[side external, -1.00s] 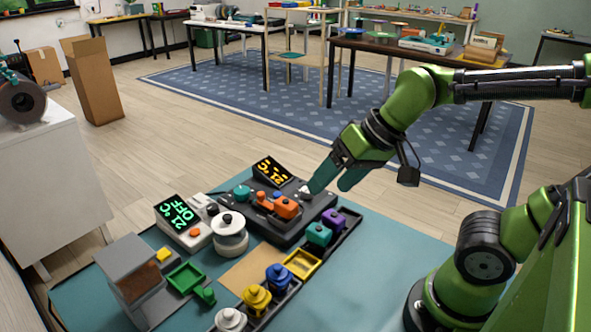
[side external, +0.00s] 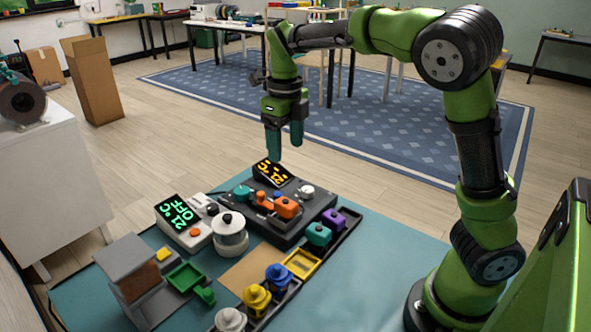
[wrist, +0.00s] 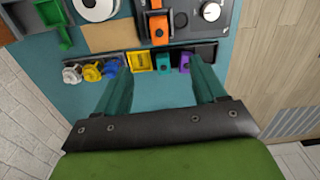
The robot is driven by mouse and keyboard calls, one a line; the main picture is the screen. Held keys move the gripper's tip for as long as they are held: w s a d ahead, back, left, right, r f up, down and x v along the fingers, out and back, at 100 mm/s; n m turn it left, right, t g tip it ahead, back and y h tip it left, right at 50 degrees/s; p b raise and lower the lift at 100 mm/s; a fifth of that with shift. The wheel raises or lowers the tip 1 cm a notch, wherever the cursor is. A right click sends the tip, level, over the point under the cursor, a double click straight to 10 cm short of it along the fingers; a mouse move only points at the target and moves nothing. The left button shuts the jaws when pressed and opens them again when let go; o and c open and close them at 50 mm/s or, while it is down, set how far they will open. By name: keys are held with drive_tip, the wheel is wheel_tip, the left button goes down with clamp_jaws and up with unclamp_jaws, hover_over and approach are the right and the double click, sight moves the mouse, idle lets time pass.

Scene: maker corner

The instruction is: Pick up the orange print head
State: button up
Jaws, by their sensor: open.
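The orange print head (side external: 287,208) sits on the black station (side external: 312,211) on the teal worktop. In the wrist view the orange print head (wrist: 159,28) is at the top, above the row of slots. My gripper (side external: 284,146) points down in the side view, higher in the picture than the station and apart from it. In the wrist view its two teal fingers (wrist: 160,80) are spread wide with nothing between them; the orange head lies beyond the fingertips.
A black rack holds several coloured heads: purple (side external: 334,219), teal (side external: 319,233), blue (side external: 279,276) and yellow (side external: 256,298). A yellow slot (side external: 303,263) in it is empty. A display (side external: 273,172) stands at the station's back. A white-and-black round pot (side external: 230,235) stands left.

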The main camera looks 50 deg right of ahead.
approach(286, 200)
drive_tip(key=shift+m, duration=0.4)
drive_tip(key=f, duration=0.5)
drive_tip(key=shift+s+f, duration=0.25)
drive_tip(key=shift+f, duration=0.1)
drive_tip(key=shift+w+f, duration=0.2)
drive_tip(key=shift+f, duration=2.55)
drive_tip(key=c, duration=1.2)
